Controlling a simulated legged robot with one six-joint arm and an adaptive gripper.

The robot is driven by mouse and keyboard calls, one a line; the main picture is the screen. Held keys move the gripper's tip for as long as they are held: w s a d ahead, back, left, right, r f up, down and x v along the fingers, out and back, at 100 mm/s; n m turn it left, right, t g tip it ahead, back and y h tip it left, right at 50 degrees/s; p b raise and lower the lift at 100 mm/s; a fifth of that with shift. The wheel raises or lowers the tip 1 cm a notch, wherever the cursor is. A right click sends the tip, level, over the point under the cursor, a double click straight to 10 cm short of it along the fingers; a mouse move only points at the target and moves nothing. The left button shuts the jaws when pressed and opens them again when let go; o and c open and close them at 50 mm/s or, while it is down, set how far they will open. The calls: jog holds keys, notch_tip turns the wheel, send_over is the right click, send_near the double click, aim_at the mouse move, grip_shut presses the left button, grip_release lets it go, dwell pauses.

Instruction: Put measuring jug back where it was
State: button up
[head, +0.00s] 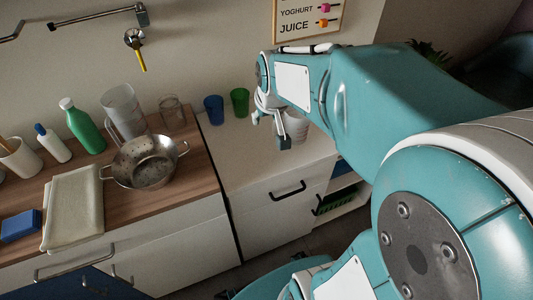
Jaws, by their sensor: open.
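A tall clear jug (122,105), which looks like the measuring jug, stands upright on the wooden worktop (195,185) near the wall. The metal colander in front hides its lower part. My gripper (270,131) is open, with its fingers pointing down over the white counter to the right of the wooden worktop. It is well apart from the jug. A pale ribbed cup or pot (296,126) shows just behind my gripper, partly hidden by it; I cannot tell whether they touch.
The metal colander (146,163) and a clear glass (172,112) stand close to the jug. A blue cup (214,109) and a green cup (240,101) stand left of my gripper. A green bottle (83,128), white bottle (54,145) and folded cloth (75,208) are further left. The white counter's front (250,165) is clear.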

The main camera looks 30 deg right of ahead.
jog(key=s+a+r, duration=0.2)
jog(key=s+a, duration=0.2)
jog(key=s, duration=0.3)
jog(key=s+a+r+n, duration=0.1)
jog(key=s+a+r, duration=0.1)
jog(key=s, duration=0.6)
jog(key=shift+a+r+n+t+y, duration=0.3)
jog(key=shift+a+r+y, duration=0.1)
jog(key=shift+a, duration=0.5)
